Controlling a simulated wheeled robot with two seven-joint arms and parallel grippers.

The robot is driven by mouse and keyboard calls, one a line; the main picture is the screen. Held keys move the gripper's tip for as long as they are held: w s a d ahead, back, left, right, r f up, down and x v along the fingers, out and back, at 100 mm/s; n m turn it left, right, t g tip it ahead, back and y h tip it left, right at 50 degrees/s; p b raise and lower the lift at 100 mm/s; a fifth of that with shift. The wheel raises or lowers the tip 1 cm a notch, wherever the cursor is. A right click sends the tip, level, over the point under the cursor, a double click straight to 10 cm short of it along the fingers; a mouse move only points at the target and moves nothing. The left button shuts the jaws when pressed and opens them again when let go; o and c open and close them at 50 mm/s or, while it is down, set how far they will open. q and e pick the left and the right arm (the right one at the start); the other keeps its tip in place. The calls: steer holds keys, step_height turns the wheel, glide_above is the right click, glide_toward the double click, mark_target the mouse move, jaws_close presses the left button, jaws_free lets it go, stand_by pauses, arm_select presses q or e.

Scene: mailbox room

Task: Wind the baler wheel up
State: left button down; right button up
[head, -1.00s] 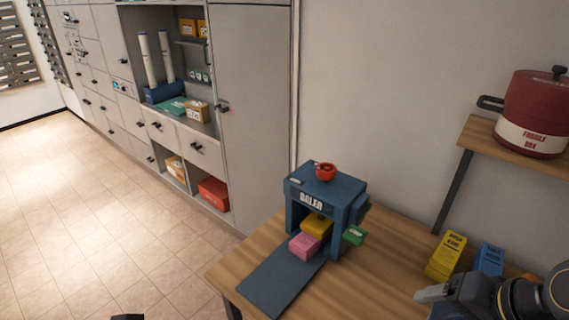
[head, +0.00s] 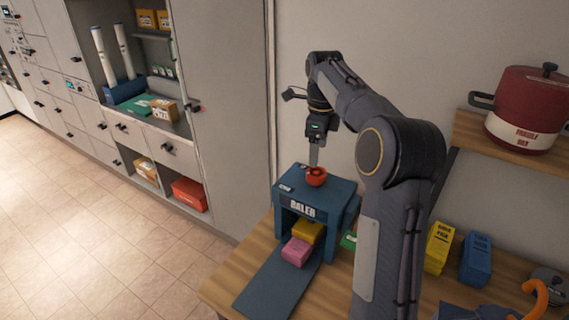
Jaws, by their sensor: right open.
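The blue baler (head: 305,205) stands on the wooden table, with a dark flat plate in front of it. Its red wheel (head: 316,179) sits on top. A yellow block (head: 308,230) and a pink block (head: 297,250) lie in its front opening. My right gripper (head: 314,165) points down at the wheel from above, its fingertips at or just over the wheel. It is open, seen nearly edge-on; I cannot tell whether the fingers touch the wheel. My left gripper is not in view.
My right arm hides the baler's right side and part of a green block (head: 348,241). A yellow box (head: 438,247) and a blue box (head: 476,258) stand right on the table (head: 225,290). A red pot (head: 525,110) sits on a shelf. Cabinets line the left.

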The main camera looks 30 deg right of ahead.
mark_target(317, 171)
step_height(317, 171, down, 8)
steer(key=shift+r+p, duration=0.15)
steer(key=shift+p, duration=0.2)
steer(key=shift+c, duration=0.3)
steer(key=c, duration=0.9)
steer(key=shift+d, duration=0.1)
